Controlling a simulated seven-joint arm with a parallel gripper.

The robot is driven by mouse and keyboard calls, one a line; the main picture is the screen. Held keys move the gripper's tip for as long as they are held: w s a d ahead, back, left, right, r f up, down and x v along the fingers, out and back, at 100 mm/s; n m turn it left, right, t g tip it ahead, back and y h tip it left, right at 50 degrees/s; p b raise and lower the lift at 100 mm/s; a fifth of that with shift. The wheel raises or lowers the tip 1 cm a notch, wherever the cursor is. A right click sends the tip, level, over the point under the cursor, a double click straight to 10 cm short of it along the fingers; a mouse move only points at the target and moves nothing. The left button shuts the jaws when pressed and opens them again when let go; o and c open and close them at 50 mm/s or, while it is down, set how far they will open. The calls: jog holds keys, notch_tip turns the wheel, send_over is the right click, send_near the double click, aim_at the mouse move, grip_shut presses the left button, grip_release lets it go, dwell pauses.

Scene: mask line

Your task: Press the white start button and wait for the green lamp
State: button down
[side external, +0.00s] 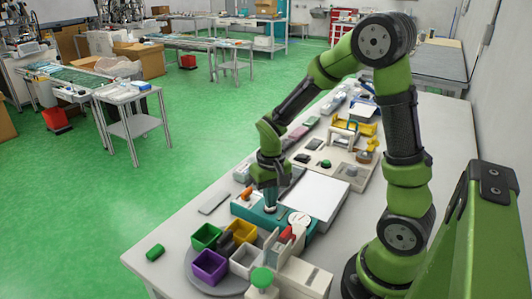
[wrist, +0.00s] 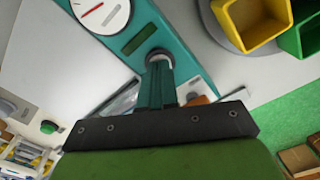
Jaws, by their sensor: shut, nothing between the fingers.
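A teal panel (side external: 259,217) lies on the table, with a round white dial (side external: 299,219) at one end. In the wrist view the teal panel (wrist: 180,38) carries the dial (wrist: 103,14), a dark greenish window (wrist: 138,40) and a round pale button (wrist: 159,54). My gripper (wrist: 158,66) is shut and empty, its fingertips over or at the button and hiding part of it. I cannot tell whether they touch it or whether it is pressed down. In the side view my gripper (side external: 270,206) points down at the panel. No lit green lamp can be made out.
Green (side external: 206,236), purple (side external: 208,267) and yellow (side external: 243,231) bins stand on a round grey tray near the panel. A white sheet-like plate (side external: 314,194) lies behind it. A board with a green-topped knob (side external: 326,163) is farther back. A green cylinder (side external: 155,252) lies near the table edge.

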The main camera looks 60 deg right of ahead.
dwell(0.4)
jog(key=shift+r, duration=1.05)
notch_tip(320, 180, up, 5)
jog(key=s+a+r+n+t+y, duration=0.2)
jog(key=s+a+r+t, duration=0.5)
jog(key=r, duration=0.4)
jog(key=s+a, duration=0.1)
jog(key=a, duration=0.1)
jog(key=shift+a+r, duration=0.2)
jog(key=shift+a, duration=0.1)
jog(key=shift+s, duration=0.1)
dwell(3.6)
